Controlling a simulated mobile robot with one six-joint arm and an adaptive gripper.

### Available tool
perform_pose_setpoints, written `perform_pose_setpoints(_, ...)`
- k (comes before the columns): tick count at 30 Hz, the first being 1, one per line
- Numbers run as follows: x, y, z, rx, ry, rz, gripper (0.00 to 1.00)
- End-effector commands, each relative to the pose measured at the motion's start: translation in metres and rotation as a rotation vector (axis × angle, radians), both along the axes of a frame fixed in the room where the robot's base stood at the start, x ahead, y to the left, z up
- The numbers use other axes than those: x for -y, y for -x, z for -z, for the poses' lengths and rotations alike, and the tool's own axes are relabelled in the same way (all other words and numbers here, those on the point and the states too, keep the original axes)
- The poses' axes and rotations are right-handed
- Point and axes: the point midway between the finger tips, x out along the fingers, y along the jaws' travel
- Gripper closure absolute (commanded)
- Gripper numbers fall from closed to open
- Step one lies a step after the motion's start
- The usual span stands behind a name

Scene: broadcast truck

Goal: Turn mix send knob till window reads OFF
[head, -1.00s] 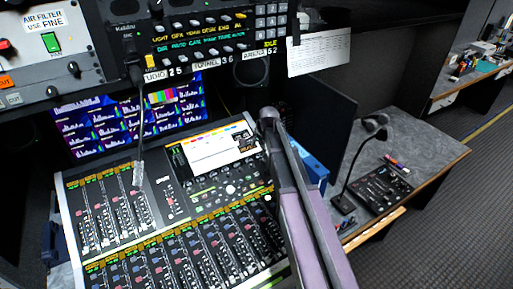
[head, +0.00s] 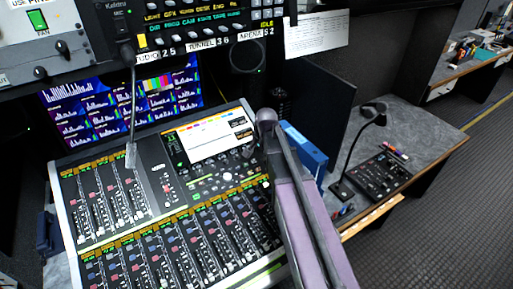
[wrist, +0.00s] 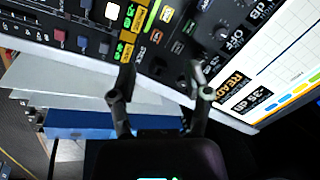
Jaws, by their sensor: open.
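The audio mixing console (head: 150,180) fills the middle of the head view, with a lit touchscreen (head: 210,137) at its upper right and small knobs below it. In the wrist view, a dark knob (wrist: 222,34) sits beside a small window reading OFF (wrist: 235,40). Windows reading -35 dB (wrist: 252,100) and READY (wrist: 234,85) are nearby. I cannot tell which knob is the mix send. My gripper (wrist: 160,82) is open and empty, its fingers over the panel edge, the right finger near the panel's dark knobs. My arm hides the gripper in the head view.
A gooseneck microphone (head: 132,110) hangs over the console's left side. Blue binders (head: 303,148) stand just right of the console and show below the panel in the wrist view (wrist: 90,122). A desk with a second gooseneck and control box (head: 382,172) lies further right.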

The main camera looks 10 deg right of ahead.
Motion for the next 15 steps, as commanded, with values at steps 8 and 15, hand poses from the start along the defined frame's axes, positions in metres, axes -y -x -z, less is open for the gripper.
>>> perform_pose_setpoints(8,-0.003,0.037,0.024,-0.023,0.043,-0.142,0.37)
perform_pose_setpoints(15,-0.005,0.066,0.04,-0.044,0.076,-0.267,0.37)
